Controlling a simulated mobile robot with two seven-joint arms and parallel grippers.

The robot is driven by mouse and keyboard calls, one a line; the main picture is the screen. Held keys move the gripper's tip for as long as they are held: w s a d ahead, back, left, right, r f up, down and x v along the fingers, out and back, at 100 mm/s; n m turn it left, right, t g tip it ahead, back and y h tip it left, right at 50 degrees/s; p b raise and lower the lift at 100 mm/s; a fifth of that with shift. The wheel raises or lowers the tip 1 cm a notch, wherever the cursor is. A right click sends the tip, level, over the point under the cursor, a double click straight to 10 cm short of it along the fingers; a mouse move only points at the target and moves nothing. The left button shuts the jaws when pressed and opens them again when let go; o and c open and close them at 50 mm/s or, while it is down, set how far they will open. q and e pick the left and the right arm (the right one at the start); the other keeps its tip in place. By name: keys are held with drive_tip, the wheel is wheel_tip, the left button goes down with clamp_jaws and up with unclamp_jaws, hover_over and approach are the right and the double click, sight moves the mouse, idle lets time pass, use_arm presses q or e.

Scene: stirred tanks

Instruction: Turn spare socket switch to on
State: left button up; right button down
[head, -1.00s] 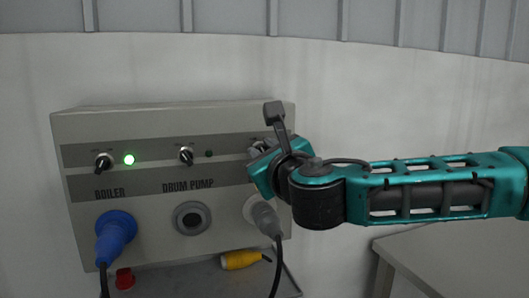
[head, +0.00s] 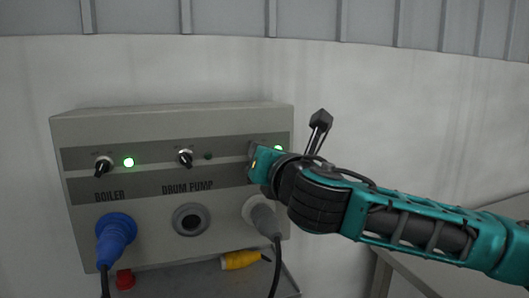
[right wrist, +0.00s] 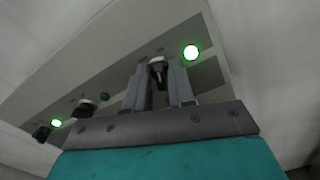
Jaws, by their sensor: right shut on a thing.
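The panel (head: 150,128) carries a row of rotary switches with lamps. The rightmost switch (right wrist: 157,70) shows in the right wrist view between the fingers of my right gripper (right wrist: 162,78), which is shut on its knob. In the head view my right gripper (head: 254,160) covers that switch and its label. The lamp beside it (head: 279,149) glows green, and it also shows in the right wrist view (right wrist: 191,52). A grey plug (head: 264,218) sits in the socket below. My left gripper is not in view.
The BOILER switch (head: 103,166) has a lit green lamp (head: 128,162) and a blue plug (head: 114,236) below. The DRUM PUMP switch (head: 185,158) has a dark lamp (head: 208,156) and an empty socket (head: 191,219). A yellow connector (head: 239,260) and red cap (head: 125,279) lie on the shelf below.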

drive_tip(key=shift+m, duration=1)
drive_tip(key=c, duration=1.2)
unclamp_jaws()
drive_tip(key=v, duration=1.3)
